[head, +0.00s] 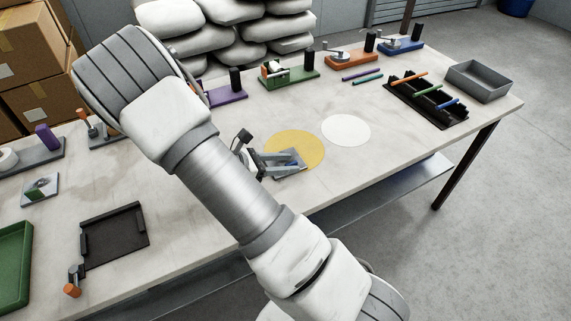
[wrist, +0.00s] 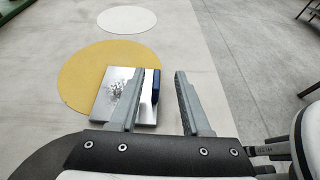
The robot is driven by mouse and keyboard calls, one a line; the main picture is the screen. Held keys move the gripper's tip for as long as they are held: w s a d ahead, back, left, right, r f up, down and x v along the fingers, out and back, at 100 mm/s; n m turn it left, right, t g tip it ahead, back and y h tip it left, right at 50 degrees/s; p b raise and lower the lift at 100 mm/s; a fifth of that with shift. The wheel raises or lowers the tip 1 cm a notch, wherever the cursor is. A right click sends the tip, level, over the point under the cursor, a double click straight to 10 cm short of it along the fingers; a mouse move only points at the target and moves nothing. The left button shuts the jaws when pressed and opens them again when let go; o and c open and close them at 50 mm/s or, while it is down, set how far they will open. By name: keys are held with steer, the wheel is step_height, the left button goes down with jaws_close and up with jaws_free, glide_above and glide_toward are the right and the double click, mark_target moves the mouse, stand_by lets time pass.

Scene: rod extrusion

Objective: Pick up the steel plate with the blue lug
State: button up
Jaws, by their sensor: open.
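The steel plate (wrist: 112,88) lies flat, partly over the yellow disc, in the wrist view. Its dark blue lug (wrist: 154,88) stands near the plate's right side. My gripper (wrist: 167,76) is open, with its fingers pointing at the plate. In the picture the lug lies between the fingers, close beside the left one; whether they touch I cannot tell. The left finger hides part of the plate. In the head view my gripper (head: 291,165) is over the plate (head: 284,155), and both are small and partly overlapping.
The yellow disc (head: 312,146) and white disc (head: 346,130) are flat on the table. A black rack (head: 458,118) with coloured rods and a grey bin (head: 478,82) stand at the right. Several coloured fixtures line the back edge. A black tray (head: 115,236) and green tray (head: 14,265) lie left.

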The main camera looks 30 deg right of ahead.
mark_target(297, 163)
steer(key=shift+b+x, duration=0.5)
steer(key=shift+x, duration=2.25)
steer(key=shift+w+a+f, duration=0.15)
steer(key=shift+f, duration=0.05)
jaws_close()
